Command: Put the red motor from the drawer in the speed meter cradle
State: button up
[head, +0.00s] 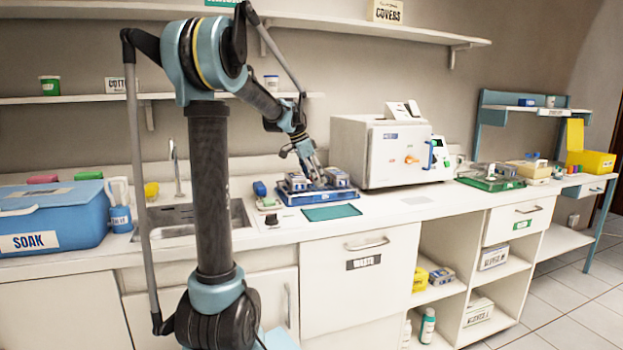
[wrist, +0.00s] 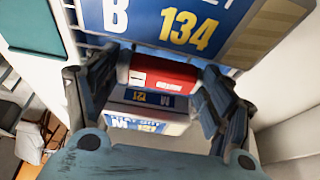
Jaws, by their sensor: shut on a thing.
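My gripper (head: 316,172) is low over the blue tray (head: 290,199) on the counter, among grey boxes with blue labels. In the wrist view my gripper (wrist: 166,80) is shut on a red block-like thing with a small white mark, which I take to be the red motor (wrist: 165,75). Its lower side and ends are partly hidden by the fingers. In the head view the motor cannot be made out. Large blue labels reading "B 134" (wrist: 172,22) and "M 131" (wrist: 140,125) lie close to the fingers. I cannot make out which thing is the speed meter cradle. The drawer (head: 518,222) with a green label looks shut.
A white box-shaped machine (head: 380,151) stands right of the tray, close to my gripper. A teal mat (head: 331,212) lies in front. The sink (head: 190,216) and a blue soak tub (head: 50,215) are at left. A green tray (head: 490,184) is farther right.

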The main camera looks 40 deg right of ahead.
jog(key=o, duration=1.1)
